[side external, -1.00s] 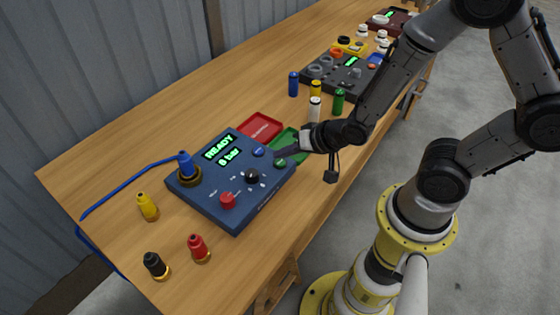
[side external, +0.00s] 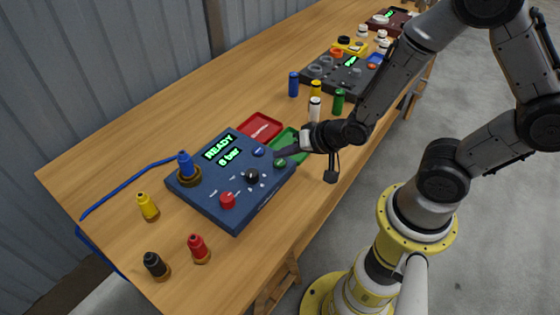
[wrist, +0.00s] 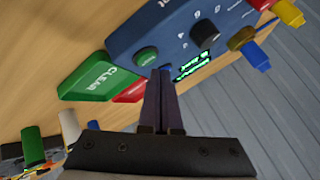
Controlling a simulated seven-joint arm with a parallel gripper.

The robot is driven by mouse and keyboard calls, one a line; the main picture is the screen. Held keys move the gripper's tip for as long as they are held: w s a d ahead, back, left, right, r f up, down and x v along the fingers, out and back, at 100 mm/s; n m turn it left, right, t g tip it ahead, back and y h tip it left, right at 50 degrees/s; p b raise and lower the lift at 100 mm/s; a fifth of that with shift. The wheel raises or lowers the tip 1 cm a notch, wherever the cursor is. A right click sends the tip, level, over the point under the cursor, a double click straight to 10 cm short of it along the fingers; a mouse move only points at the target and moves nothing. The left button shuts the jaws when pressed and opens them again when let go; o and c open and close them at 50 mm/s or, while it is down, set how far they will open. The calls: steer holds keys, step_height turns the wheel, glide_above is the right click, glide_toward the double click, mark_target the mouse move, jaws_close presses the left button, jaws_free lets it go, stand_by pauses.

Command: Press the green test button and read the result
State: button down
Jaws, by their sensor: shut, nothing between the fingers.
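The blue test box (side external: 216,205) sits on the bench, its lit green display (side external: 224,150) reading "READY" and "0 bar". The green button (side external: 280,163) is on the box's right side; it also shows in the wrist view (wrist: 146,56). My gripper (side external: 277,153) is shut and empty, its fingertips close to the green button. In the wrist view the fingertips (wrist: 161,72) lie just right of the button in the picture, and the button's top is uncovered. Whether they touch the box cannot be told.
Loose coloured fittings stand around.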

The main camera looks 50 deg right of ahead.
mark_target(284, 165)
steer(key=shift+f, duration=0.2)
steer(key=shift+f, duration=0.25)
steer(key=shift+f, duration=0.45)
stand_by(0.8)
steer(key=shift+r, duration=0.85)
steer(key=shift+r, duration=2.5)
